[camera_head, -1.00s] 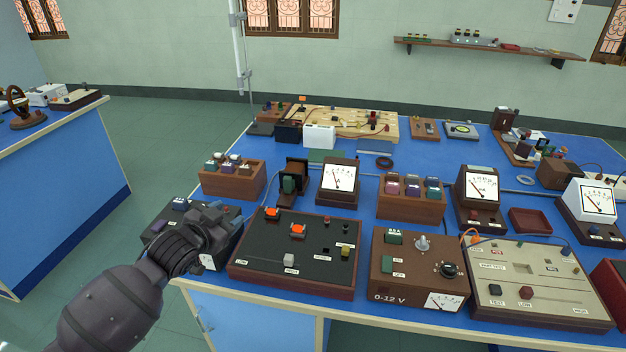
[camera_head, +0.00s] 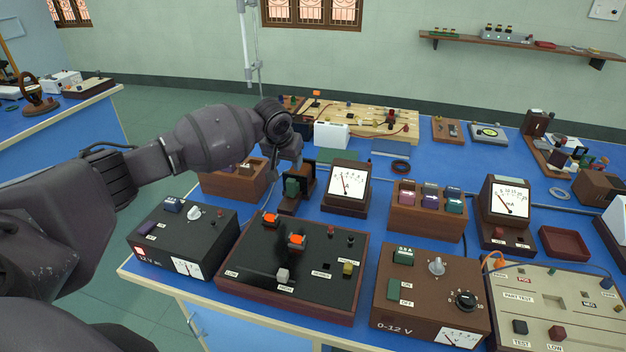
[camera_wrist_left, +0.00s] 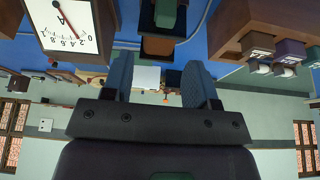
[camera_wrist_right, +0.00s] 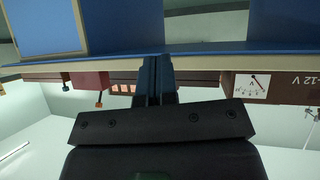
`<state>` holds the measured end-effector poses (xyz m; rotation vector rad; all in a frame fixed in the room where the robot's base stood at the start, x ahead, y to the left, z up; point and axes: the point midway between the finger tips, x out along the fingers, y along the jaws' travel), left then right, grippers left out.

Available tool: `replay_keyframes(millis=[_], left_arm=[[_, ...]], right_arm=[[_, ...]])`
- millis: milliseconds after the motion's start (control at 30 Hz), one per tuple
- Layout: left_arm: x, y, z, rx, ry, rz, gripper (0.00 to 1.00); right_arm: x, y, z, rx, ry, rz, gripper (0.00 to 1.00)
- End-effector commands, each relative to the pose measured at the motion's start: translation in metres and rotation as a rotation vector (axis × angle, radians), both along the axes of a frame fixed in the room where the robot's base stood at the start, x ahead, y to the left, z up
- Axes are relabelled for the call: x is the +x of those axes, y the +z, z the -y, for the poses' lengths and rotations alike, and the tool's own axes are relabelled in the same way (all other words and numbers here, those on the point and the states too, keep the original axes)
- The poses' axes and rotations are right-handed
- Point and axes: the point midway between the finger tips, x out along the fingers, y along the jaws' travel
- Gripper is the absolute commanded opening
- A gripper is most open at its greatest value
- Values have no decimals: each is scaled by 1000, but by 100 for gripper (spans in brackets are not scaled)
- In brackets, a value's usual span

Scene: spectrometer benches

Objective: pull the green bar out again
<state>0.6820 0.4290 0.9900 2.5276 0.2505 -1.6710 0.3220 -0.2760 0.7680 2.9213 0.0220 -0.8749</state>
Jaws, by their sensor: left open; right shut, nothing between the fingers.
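The green bar (camera_head: 292,186) stands upright in a dark brown wooden holder (camera_head: 301,193), left of the white-faced ammeter (camera_head: 346,184). My left gripper (camera_head: 296,162) is close to the top of the holder in the head view, partly hidden by its own wrist. In the left wrist view its two fingers (camera_wrist_left: 158,78) are apart with nothing between them. A green piece in a dark holder (camera_wrist_left: 165,13) shows at the top of that view, apart from the fingers. My right gripper (camera_wrist_right: 155,80) shows only in its wrist view, shut and empty, near a blue bench edge.
A wooden box of coloured blocks (camera_head: 427,222) stands right of the ammeter; another box (camera_head: 228,185) is partly behind my left arm. A black switch panel (camera_head: 295,262), a black supply (camera_head: 183,237) and a brown supply (camera_head: 430,297) line the front.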

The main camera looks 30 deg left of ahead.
Motion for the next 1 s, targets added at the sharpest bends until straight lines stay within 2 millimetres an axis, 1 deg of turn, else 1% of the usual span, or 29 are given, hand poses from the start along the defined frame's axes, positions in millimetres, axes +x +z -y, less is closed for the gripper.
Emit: replay_keyframes(millis=[100,267,633,733,800,900,1000], left_arm=[[-3,-3,-2,-7,42,-19,53],[2,-16,-2,-11,46,-16,53],[25,-74,-7,-9,46,-16,53],[30,-87,-8,-9,44,-15,53],[33,-92,-9,-9,43,-15,53],[35,-98,-10,-8,43,-13,53],[37,-101,-10,-9,43,-12,53]], right_arm=[[0,0,0,0,0,-1,0],[-5,-7,0,0,-2,-12,0],[-13,-32,1,0,-3,-45,0],[-11,-33,0,0,-1,-44,0],[-7,-30,-1,0,1,-35,0],[0,-26,-2,0,5,-20,0],[2,-24,-2,1,6,-14,0]])
